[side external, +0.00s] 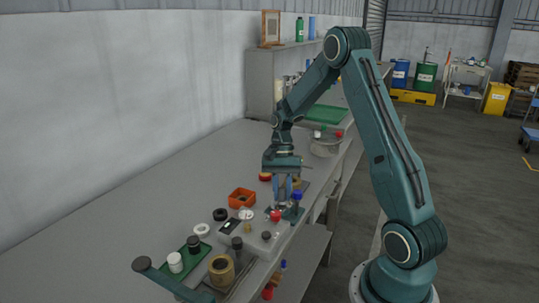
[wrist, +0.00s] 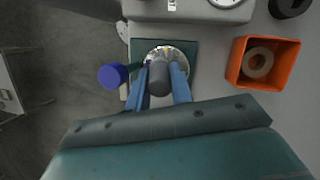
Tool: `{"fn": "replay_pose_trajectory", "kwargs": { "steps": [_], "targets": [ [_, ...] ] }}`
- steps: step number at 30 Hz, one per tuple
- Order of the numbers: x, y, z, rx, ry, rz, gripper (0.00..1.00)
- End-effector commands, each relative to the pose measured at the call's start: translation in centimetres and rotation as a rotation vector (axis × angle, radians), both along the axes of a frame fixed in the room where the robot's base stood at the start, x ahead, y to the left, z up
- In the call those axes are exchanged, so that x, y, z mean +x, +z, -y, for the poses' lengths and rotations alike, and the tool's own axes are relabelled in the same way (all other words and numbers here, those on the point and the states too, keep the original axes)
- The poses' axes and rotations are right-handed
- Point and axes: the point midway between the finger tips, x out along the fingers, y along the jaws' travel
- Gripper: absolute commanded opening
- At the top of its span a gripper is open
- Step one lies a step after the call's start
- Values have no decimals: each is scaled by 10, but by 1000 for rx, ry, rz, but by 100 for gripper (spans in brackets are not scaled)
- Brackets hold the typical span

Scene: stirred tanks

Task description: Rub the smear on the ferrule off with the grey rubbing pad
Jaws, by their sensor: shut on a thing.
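My gripper (wrist: 160,84) is shut on a dark grey cylindrical piece (wrist: 158,76), which looks like the rubbing pad. In the side view, my gripper (side external: 283,196) points down low over the bench. A shiny round metal part (wrist: 173,50), apparently the ferrule, sits on a dark teal plate (wrist: 195,46) just beyond the fingertips. The grey piece overlaps the ferrule in the wrist view; I cannot tell if they touch. The smear cannot be made out clearly, as the fingers and the grey piece cover part of the metal.
A blue-capped post (wrist: 113,76) stands close left of the fingers. An orange box (wrist: 236,62) with a tan ring (wrist: 257,62) inside is at the right. A grey housing (wrist: 190,9) borders the plate. In the side view, a red knob (side external: 276,215) and several small parts crowd the bench front.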

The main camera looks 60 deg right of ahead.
Motion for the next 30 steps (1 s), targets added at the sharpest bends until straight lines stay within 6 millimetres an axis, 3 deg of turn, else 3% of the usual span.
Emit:
{"fn": "replay_pose_trajectory", "kwargs": {
  "steps": [30],
  "targets": [
    [7,1,16,-2,0,1,0]
  ]
}}
